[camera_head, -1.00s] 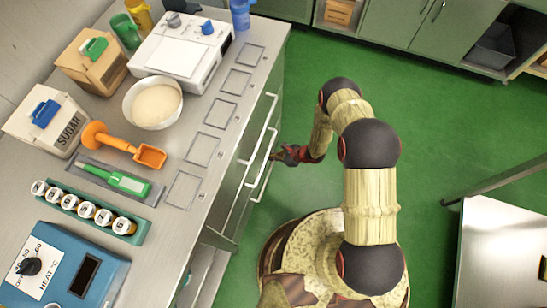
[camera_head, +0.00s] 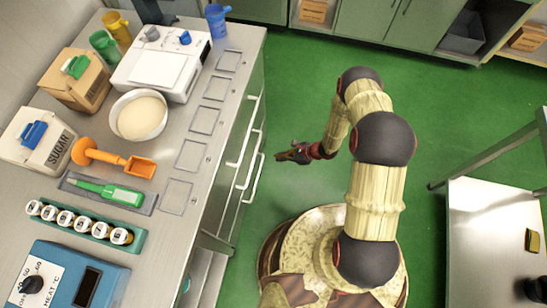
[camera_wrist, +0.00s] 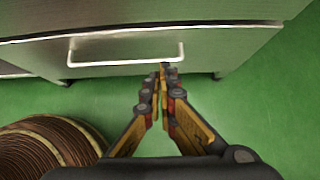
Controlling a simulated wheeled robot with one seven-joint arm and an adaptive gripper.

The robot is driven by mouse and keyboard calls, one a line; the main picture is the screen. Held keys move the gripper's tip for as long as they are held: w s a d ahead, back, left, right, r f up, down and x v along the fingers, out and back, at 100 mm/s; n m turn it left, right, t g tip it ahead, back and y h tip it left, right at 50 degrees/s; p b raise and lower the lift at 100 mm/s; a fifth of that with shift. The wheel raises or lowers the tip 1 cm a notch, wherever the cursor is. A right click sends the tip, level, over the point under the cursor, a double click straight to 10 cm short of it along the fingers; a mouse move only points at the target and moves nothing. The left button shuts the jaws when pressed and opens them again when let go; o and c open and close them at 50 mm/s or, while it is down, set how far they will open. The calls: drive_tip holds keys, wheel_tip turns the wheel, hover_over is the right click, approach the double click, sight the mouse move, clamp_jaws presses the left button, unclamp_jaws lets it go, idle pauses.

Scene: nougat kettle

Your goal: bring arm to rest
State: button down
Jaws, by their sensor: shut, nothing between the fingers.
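My gripper (camera_head: 283,155) is at the end of my bent arm, out over the green floor to the right of the counter's drawer front. In the wrist view my gripper (camera_wrist: 163,72) has its fingers together with nothing between them. A white drawer handle (camera_wrist: 127,47) lies beyond the fingertips in that view. In the head view a gap of floor shows between the fingertips and the drawer handles (camera_head: 254,178).
The counter at left (camera_head: 217,133) holds a white bowl (camera_head: 138,115), a scale (camera_head: 160,62), a sugar box (camera_head: 38,140), an orange scoop (camera_head: 115,158) and a blue heater (camera_head: 68,275). A metal table (camera_head: 490,230) stands at right. Green floor (camera_head: 300,90) is open behind my arm.

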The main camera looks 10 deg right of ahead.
drive_tip(key=shift+s+d+r, duration=0.1)
drive_tip(key=shift+d+r, duration=0.25)
drive_tip(key=s+a+r+n+g+y, duration=0.1)
drive_tip(key=s+r+n+g, duration=0.1)
drive_tip(key=s, duration=0.3)
drive_tip(key=s+a+r+n+g, duration=0.2)
drive_tip(key=s+r, duration=0.1)
drive_tip(key=s, duration=0.1)
drive_tip(key=s+d+r+n+t+h, duration=0.2)
drive_tip(key=r+n, duration=0.4)
drive_tip(key=r, duration=1.4)
drive_tip(key=s+d+r+n+t+h, duration=0.2)
drive_tip(key=s+d+r+n+h, duration=0.2)
drive_tip(key=r, duration=1.7)
drive_tip(key=s+d+r+n+t+h, duration=0.2)
drive_tip(key=s+d+r+n, duration=0.3)
drive_tip(key=r, duration=1.5)
drive_tip(key=d+n+h, duration=0.1)
drive_tip(key=n, duration=0.2)
drive_tip(key=shift+s+r+t, duration=0.2)
drive_tip(key=shift+r+t, duration=0.1)
drive_tip(key=shift+r, duration=0.05)
